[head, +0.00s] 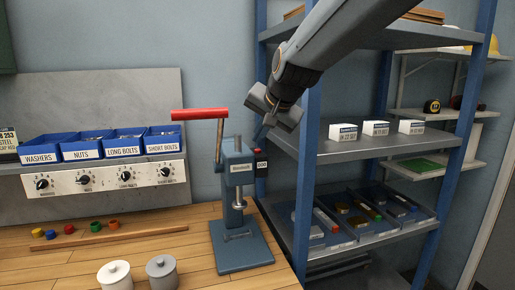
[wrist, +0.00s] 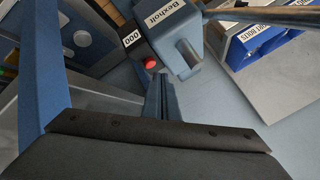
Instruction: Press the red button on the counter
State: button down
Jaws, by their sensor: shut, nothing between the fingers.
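The counter (wrist: 131,39) is a small dark box with a white "000" display, mounted on the side of the blue-grey Bexholt press (head: 236,185). Its red button (wrist: 150,63) shows in the wrist view, near the tips of my gripper (wrist: 160,78). In the head view the counter (head: 262,166) sits at the press's upper right, and my gripper (head: 261,136) points down just above it. The fingers are shut and empty. The tips look close to the button but apart from it; the exact gap is hard to judge.
The press's red-handled lever (head: 200,114) reaches left above the wooden bench. A blue post of the shelf unit (head: 308,160) stands close on the right. Blue bins (head: 101,148) hang at the left, and two lidded pots (head: 162,272) stand on the bench front.

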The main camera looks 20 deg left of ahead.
notch_tip(320, 180, up, 5)
jog(key=p, duration=0.3)
jog(key=shift+p, duration=0.35)
dwell(0.7)
